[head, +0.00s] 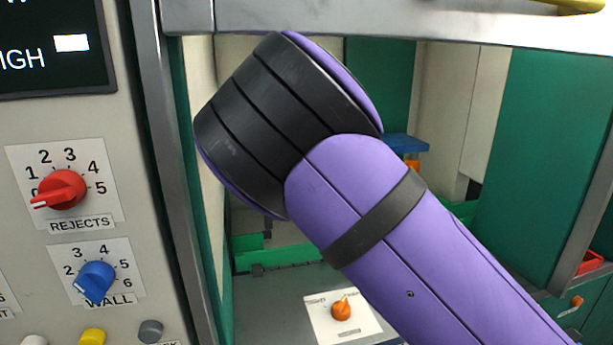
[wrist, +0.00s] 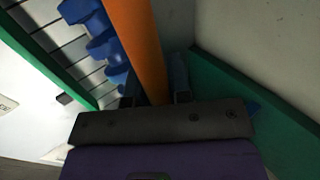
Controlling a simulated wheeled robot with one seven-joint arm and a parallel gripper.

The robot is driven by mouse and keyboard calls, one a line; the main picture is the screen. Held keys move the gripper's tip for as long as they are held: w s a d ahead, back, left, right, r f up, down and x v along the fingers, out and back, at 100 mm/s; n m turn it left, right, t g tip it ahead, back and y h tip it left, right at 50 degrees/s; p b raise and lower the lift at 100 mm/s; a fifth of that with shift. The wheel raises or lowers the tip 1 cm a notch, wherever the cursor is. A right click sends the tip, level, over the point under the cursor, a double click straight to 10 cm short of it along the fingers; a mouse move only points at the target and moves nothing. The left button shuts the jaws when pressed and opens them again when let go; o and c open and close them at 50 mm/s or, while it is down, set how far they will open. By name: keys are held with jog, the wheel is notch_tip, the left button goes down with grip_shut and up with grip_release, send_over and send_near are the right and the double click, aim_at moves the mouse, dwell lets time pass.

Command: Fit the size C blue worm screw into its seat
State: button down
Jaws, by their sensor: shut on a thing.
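In the wrist view, my gripper (wrist: 157,97) is shut on a thick orange rod (wrist: 136,42), which runs from between its fingers to the top edge. A blue screw-shaped piece with spiral ridges (wrist: 102,38) shows just left of the rod; it looks like the blue worm screw. I cannot tell whether rod and screw are joined. The size letter does not show. In the head view my arm hides the gripper, and a blue block (head: 405,142) with a bit of orange (head: 412,159) below it shows behind the arm. I cannot make out the seat.
A green rail (wrist: 265,112) and pale wall lie close on the right in the wrist view. In the head view, a metal beam (head: 400,22) crosses above my arm, a control panel (head: 70,135) stands left, and an orange knob (head: 342,310) sits on the bay floor.

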jog(key=shift+w, duration=0.15)
jog(key=shift+f, duration=3.35)
jog(key=shift+a+f, duration=0.15)
jog(key=shift+f, duration=0.1)
jog(key=c, duration=1)
grip_release()
jog(key=shift+o, duration=0.2)
jog(key=shift+f, duration=0.15)
